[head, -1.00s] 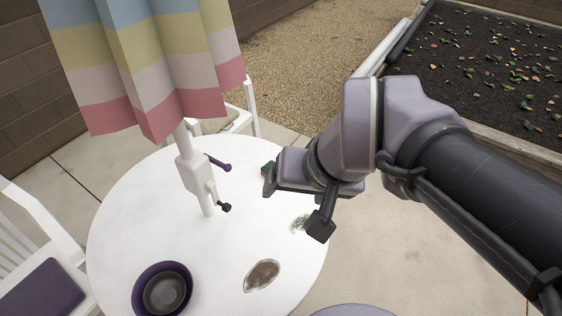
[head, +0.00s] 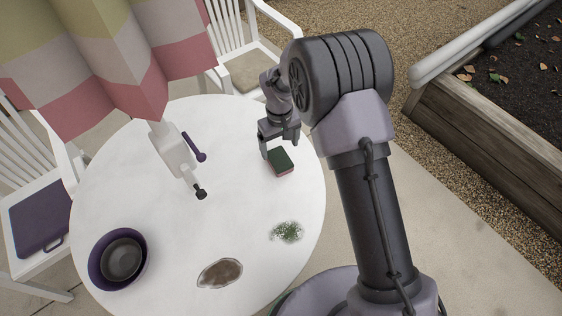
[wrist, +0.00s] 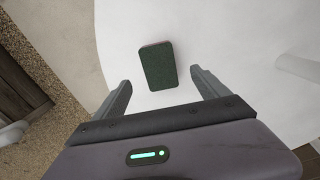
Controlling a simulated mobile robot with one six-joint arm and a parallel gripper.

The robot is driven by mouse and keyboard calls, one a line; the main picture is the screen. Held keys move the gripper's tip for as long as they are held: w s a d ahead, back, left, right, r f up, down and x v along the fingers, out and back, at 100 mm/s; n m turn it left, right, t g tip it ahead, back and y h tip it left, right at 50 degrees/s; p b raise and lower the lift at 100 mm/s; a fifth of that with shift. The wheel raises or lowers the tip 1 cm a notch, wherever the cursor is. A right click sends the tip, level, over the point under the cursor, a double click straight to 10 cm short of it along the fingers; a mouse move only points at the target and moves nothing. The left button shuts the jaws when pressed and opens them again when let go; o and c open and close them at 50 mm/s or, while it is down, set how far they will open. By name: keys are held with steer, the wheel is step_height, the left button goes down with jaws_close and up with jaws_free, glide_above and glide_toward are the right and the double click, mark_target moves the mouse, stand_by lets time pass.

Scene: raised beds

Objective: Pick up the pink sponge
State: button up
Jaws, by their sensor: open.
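The sponge (head: 281,162) lies flat on the white round table (head: 240,205), near its right edge in the head view. Its top is dark green and a thin pink layer shows along its lower side. In the wrist view the sponge (wrist: 158,65) is ahead of my fingertips, between their lines, with its green face toward the camera. My gripper (head: 280,145) is open and empty, just behind and above the sponge in the head view. Both fingers (wrist: 160,85) show in the wrist view, spread wider than the sponge.
A green crumb patch (head: 287,232), a brown stain (head: 220,273) and a purple bowl with a dark bowl inside (head: 95,262) are on the table. The umbrella pole (head: 172,150) with purple crank (head: 194,146) stands left of my gripper. White chairs (head: 235,50) surround the table.

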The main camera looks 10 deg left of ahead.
mark_target(280, 159)
steer(key=f+b, duration=0.1)
steer(key=f, duration=0.1)
steer(key=f+b, duration=0.1)
steer(key=f, duration=0.2)
steer(key=f+b, duration=0.1)
steer(key=f, duration=0.1)
steer(key=shift+w+a+f, duration=0.15)
steer(key=shift+w+f, duration=0.05)
steer(key=shift+w, duration=0.05)
steer(key=shift+r, duration=0.2)
steer(key=c, duration=1.4)
